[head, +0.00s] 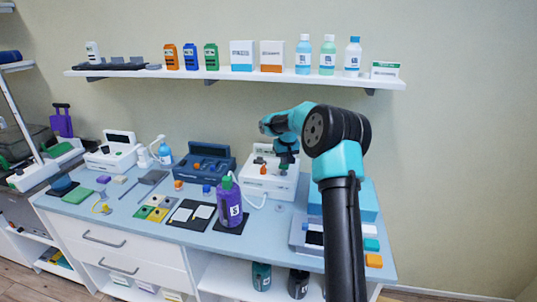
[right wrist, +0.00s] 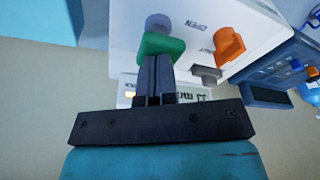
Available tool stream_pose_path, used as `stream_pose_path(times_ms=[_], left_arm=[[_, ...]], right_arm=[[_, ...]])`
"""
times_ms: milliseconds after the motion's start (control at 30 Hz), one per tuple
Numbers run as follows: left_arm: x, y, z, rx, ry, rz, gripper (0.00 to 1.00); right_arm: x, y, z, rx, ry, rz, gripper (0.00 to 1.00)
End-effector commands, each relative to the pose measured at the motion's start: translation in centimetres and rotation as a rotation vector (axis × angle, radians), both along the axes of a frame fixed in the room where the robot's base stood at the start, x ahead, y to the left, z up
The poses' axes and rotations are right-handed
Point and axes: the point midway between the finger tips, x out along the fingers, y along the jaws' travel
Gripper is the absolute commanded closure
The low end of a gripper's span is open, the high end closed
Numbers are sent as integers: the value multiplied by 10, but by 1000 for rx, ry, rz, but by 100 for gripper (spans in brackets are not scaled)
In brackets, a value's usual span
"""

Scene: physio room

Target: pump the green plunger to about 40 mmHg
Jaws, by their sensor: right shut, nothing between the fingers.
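The green plunger (right wrist: 160,45) shows in the right wrist view on top of a white device, beside a grey round part. In the head view the white device (head: 268,186) stands at the back of the table. My right gripper (right wrist: 157,60) is shut and empty, its fingertips right at the plunger; whether they touch it I cannot tell. It also shows in the head view (head: 287,158), over the device. A readout panel (right wrist: 190,94) with "mm" lettering is partly hidden behind my fingers; its value is not legible. My left gripper is not in view.
An orange knob (right wrist: 229,45) sits beside the plunger on the device. A dark blue case (head: 205,163) stands left of it. A wall shelf (head: 225,75) with bottles and boxes hangs above.

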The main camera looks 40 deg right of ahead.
Motion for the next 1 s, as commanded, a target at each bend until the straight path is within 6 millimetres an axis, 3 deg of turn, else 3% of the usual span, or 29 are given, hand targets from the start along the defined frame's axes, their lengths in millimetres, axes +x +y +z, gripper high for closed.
stream_pose_path(times_ms=[1000], left_arm=[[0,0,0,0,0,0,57]], right_arm=[[0,0,-21,1,2,0,100]])
